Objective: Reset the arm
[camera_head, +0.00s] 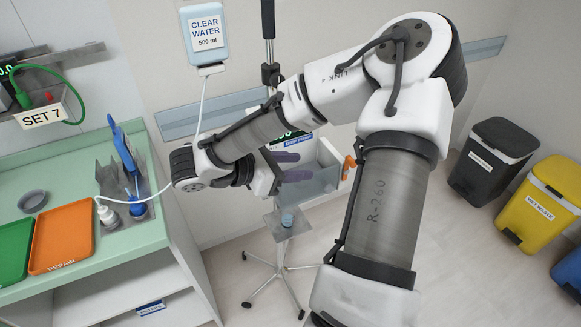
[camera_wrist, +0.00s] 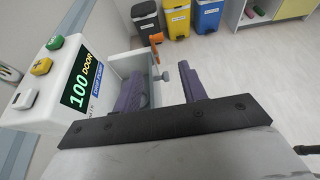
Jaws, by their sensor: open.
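My arm bends from the right across the middle of the head view. My gripper (camera_head: 290,166) has two purple fingers and is beside the drip pump (camera_head: 318,180) on the stand. The pump's display (camera_wrist: 82,88) reads 100 and DOOR. An orange lever (camera_wrist: 155,40) shows beside the pump. My arm hides part of the pump in the head view.
The counter holds an orange tray (camera_head: 62,236), a green tray (camera_head: 14,250) and blue tools (camera_head: 125,150). Bins (camera_head: 493,155) stand right; the floor between is clear.

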